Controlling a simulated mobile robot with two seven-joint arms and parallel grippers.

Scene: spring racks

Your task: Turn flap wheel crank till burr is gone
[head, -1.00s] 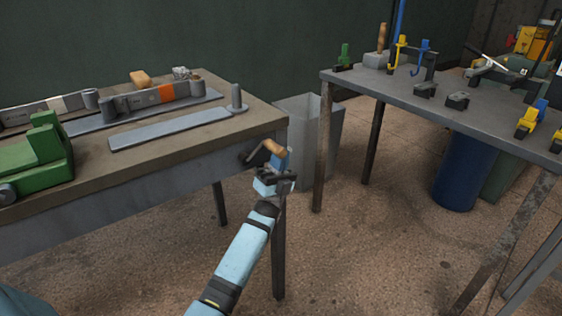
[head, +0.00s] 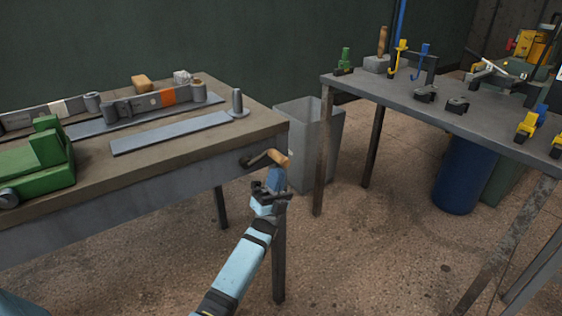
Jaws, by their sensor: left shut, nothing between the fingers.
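A crank with a wooden handle (head: 268,157) sticks out from the front edge of the left workbench (head: 170,175), near its right corner. My left gripper (head: 276,178) is shut and empty just below the handle. Its blue fingertips overlap or lie close under the handle's right end; I cannot tell whether they touch. I cannot make out a flap wheel or a burr for certain. Grey strips, one a flat bare strip (head: 172,133), lie on the bench top. My right gripper is not in view.
A green block-shaped device (head: 40,160) stands at the bench's left. A grey upright post (head: 238,102) stands near its right corner. A grey bin (head: 312,140) stands between the benches. The right table (head: 400,92) carries clamps and small tools. The floor in front is clear.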

